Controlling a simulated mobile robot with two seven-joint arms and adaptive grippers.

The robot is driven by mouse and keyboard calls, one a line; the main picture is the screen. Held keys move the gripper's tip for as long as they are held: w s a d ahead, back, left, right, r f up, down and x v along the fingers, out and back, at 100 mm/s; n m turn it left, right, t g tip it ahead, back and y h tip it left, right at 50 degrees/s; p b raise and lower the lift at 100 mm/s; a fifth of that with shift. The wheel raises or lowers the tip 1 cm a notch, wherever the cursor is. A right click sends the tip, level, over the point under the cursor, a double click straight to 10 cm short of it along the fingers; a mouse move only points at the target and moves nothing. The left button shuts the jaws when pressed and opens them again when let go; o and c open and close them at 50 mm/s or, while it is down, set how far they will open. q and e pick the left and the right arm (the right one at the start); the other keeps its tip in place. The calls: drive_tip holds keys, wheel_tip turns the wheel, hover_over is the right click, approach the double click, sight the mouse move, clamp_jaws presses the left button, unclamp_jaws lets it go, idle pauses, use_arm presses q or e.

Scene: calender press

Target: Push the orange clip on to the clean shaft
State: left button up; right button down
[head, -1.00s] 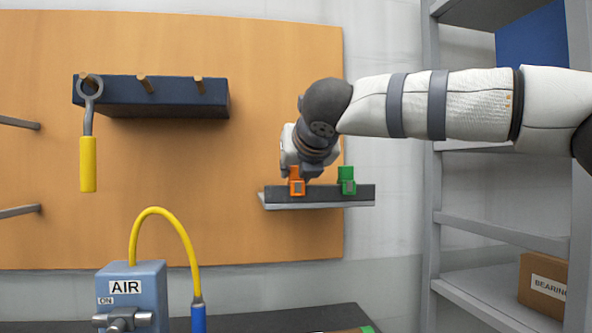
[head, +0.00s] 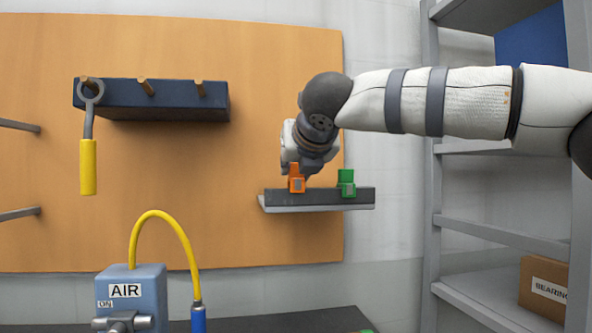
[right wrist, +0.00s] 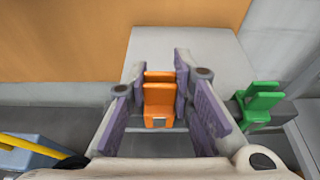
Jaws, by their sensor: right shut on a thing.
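The orange clip (head: 297,184) is at the left part of a dark bar on a small wall shelf (head: 318,207). My right gripper (head: 303,172) reaches it from behind and above, its fingers mostly hidden in the head view. In the right wrist view the orange clip (right wrist: 159,103) sits between the two purple-padded fingers of my right gripper (right wrist: 159,82), which is shut on it. Whether the clip is clear of the bar I cannot tell for sure. My left gripper is not in view. I cannot make out the clean shaft in these frames.
A green clip (head: 347,184) stands on the same bar, right of the orange one. A grey rack (head: 432,150) with a box (head: 545,285) is at the right. A peg rail (head: 150,97) holds a yellow-handled tool (head: 88,165). A blue air unit (head: 137,288) with yellow hose is lower left.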

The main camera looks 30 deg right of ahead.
drive_tip(key=shift+r, duration=1.7)
idle(0.4)
